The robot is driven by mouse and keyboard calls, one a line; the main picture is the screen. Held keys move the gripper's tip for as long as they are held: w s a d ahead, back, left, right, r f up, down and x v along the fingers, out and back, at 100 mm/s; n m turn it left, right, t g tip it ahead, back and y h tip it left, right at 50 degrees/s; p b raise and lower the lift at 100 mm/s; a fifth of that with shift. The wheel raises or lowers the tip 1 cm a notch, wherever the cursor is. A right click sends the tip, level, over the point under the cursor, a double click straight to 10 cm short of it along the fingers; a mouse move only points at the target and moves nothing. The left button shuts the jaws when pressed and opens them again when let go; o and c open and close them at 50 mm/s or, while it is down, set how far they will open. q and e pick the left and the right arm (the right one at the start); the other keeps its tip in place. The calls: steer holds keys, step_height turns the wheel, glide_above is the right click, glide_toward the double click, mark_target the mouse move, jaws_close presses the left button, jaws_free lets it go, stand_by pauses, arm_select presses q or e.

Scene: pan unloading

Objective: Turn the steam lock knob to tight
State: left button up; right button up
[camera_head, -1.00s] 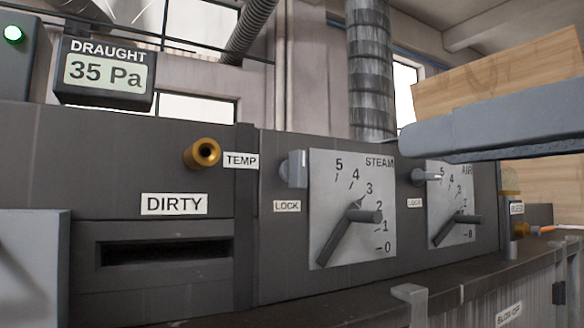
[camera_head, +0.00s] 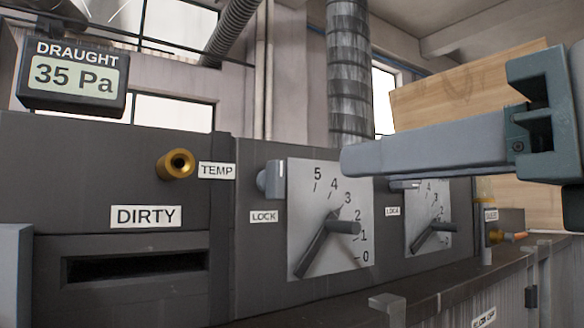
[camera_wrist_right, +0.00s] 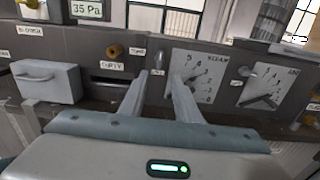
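The steam lock knob (camera_head: 271,179) is a small grey knob with a pale front edge. It sits on the dark panel above a LOCK label (camera_head: 263,216), just left of the steam dial (camera_head: 330,215). My right gripper (camera_head: 350,160) comes in from the right in the head view. Its finger reaches in front of the dial's top right corner, apart from the knob, and hides the STEAM label. In the right wrist view my right gripper (camera_wrist_right: 159,75) has its two fingers spread, with nothing held between them. My left gripper is not in view.
The air dial (camera_head: 430,225) is to the right, its lock knob partly hidden by my gripper. A brass TEMP knob (camera_head: 175,164) is at left, above the DIRTY slot (camera_head: 136,265). A metal bracket (camera_head: 387,303) stands below the dials. A handled grey box (camera_wrist_right: 48,82) is far left.

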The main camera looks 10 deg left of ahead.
mark_target(282, 177)
steer(key=p+x, duration=0.5)
steer(key=x, duration=0.9)
steer(key=shift+w+a+f, duration=0.1)
steer(key=shift+w+a, duration=0.15)
steer(key=shift+a, duration=0.05)
jaws_close()
